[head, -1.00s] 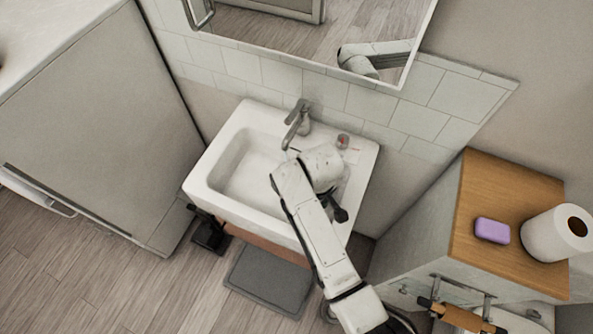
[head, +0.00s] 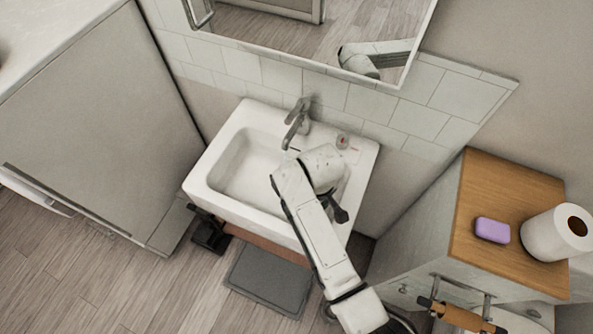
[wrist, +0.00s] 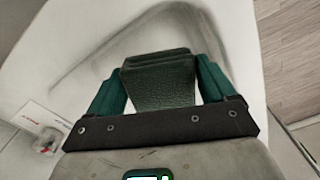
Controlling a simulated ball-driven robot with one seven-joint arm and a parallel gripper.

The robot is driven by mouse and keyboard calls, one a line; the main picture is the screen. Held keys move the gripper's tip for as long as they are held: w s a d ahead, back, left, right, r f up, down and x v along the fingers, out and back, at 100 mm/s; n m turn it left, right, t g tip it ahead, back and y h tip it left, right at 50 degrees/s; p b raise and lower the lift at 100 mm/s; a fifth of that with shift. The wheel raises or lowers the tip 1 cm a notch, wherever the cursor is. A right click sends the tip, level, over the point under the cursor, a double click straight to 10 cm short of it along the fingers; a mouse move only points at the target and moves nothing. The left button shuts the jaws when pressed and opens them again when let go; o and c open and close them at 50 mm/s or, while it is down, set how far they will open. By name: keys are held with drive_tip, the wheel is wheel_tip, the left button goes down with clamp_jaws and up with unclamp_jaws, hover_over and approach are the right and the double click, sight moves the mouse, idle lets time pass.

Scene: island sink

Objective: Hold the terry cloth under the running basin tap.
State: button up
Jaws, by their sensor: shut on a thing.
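The basin tap (head: 297,118) stands at the back of the white basin (head: 205,193) in the head view, its spout over the bowl. I cannot make out a water stream. My arm reaches over the basin's right side and hides my gripper and what it holds in that view. In the wrist view, my gripper (wrist: 159,72) has teal fingers closed on a dark green, textured folded piece, the terry cloth (wrist: 160,82). The pale basin lies beneath it. The tap is not visible in the wrist view.
A wooden-topped cabinet (head: 520,190) with a purple soap (head: 492,230) and a paper roll (head: 557,233) stands at right. A mirror (head: 380,72) hangs above the basin. A small reddish item (head: 342,141) sits on the basin's back ledge. A grey mat (head: 268,278) lies below.

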idle(0.3)
drive_tip(key=s+d+r, duration=0.1)
drive_tip(key=s+r, duration=0.3)
drive_tip(key=shift+s+d, duration=0.25)
drive_tip(key=shift+s, duration=0.15)
idle(0.9)
